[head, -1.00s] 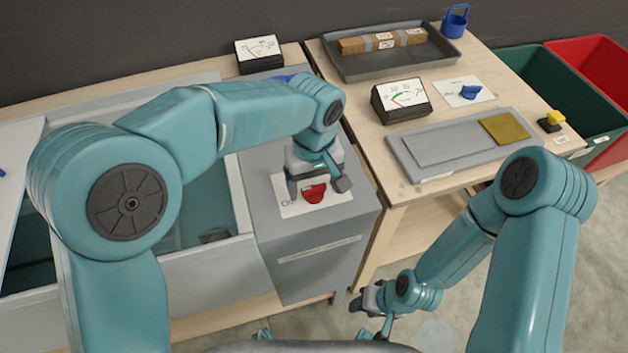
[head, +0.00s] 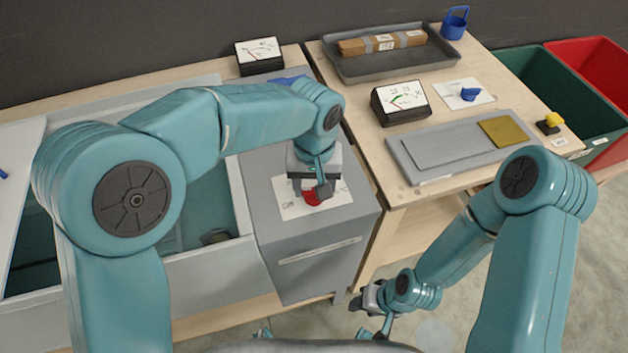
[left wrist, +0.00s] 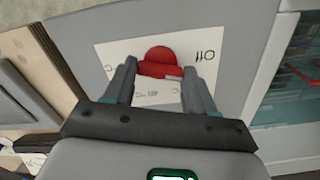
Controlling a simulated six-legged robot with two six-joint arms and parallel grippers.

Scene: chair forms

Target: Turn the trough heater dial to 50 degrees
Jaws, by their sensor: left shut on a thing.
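The heater dial is a red knob (head: 313,197) on a white marked plate (head: 287,206), on top of the grey cabinet (head: 350,222) beside the trough (head: 205,271). In the left wrist view the red knob (left wrist: 159,62) sits between the two fingers, above its printed plate (left wrist: 112,58). My left gripper (head: 313,190) is at the dial from above, shut on the red knob. In the left wrist view the gripper (left wrist: 158,85) covers part of the plate's markings, and I cannot read the setting. My right gripper (head: 365,312) hangs low by the floor, its jaw state unclear.
A meter (head: 260,55) stands behind the cabinet. The right bench holds a second meter (head: 401,101), a blue knob (head: 469,93), a grey tray (head: 350,67) with a wrapped package (head: 383,42), and a flat grey plate (head: 405,157). Green (head: 560,82) and red (head: 590,66) bins stand right.

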